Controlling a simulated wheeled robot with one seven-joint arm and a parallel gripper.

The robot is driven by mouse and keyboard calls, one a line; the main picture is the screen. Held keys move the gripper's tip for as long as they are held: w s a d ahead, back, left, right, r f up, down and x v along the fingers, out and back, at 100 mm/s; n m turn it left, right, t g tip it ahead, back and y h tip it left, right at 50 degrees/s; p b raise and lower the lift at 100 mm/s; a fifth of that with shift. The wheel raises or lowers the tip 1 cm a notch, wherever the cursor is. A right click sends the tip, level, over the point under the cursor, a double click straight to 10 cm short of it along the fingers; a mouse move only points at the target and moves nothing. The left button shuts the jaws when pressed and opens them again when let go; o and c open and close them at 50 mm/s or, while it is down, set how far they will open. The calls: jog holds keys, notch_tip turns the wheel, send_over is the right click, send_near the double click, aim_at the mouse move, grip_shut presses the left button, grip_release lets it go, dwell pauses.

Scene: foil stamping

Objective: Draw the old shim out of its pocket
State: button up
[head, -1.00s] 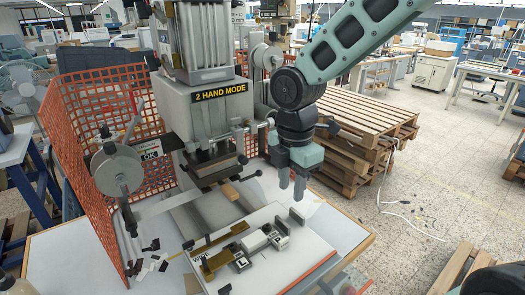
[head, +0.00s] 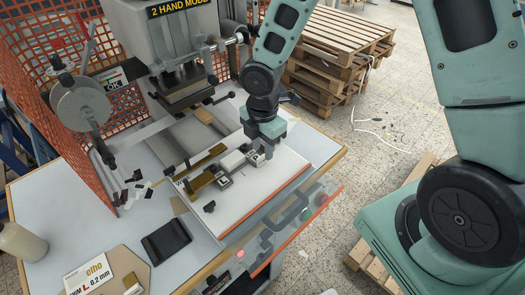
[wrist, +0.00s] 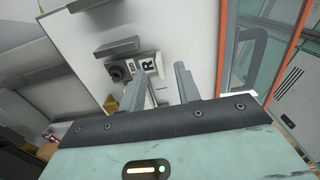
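My gripper (head: 264,155) is low over the right end of the white plate (head: 272,183) on the press table. In the wrist view its two fingers (wrist: 160,88) stand apart, with nothing clearly held between them. A block marked R (wrist: 147,64) lies just beyond the left finger, with a dark round knob beside it. In the head view, a brass-coloured piece (head: 203,180) and a pale block (head: 233,162) sit left of the gripper. The gripper hides part of the fixture there. I cannot make out the old shim or its pocket.
The press head (head: 183,88) stands behind the plate, with an orange mesh guard (head: 50,95) at left. A black tray (head: 166,241) and a card marked L 0.2 mm (head: 95,277) lie at the front left. A bottle (head: 20,243) stands at the left edge. Pallets (head: 335,50) stand behind.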

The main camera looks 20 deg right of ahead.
jog(key=shift+f, duration=1.3)
jog(key=shift+c, duration=0.3)
grip_shut()
jog(key=shift+s, duration=0.15)
jog(key=shift+s+d+b, duration=0.2)
jog(key=shift+s+d, duration=0.05)
jog(key=shift+s, duration=0.45)
jog(key=shift+s+d+b, duration=0.25)
jog(key=shift+s, duration=0.45)
jog(key=shift+s+d+b, duration=0.2)
jog(key=shift+s+d, duration=0.05)
jog(key=shift+s, duration=0.55)
jog(key=shift+s+r, duration=0.1)
jog(key=shift+r, duration=0.05)
jog(key=shift+s+d+r+p, duration=0.25)
jog(key=shift+s+r+p, duration=0.2)
jog(key=shift+s+r, duration=0.25)
jog(key=shift+s+d+r+p, duration=0.25)
jog(key=shift+s+r+p, duration=0.2)
jog(key=shift+s+r, duration=0.2)
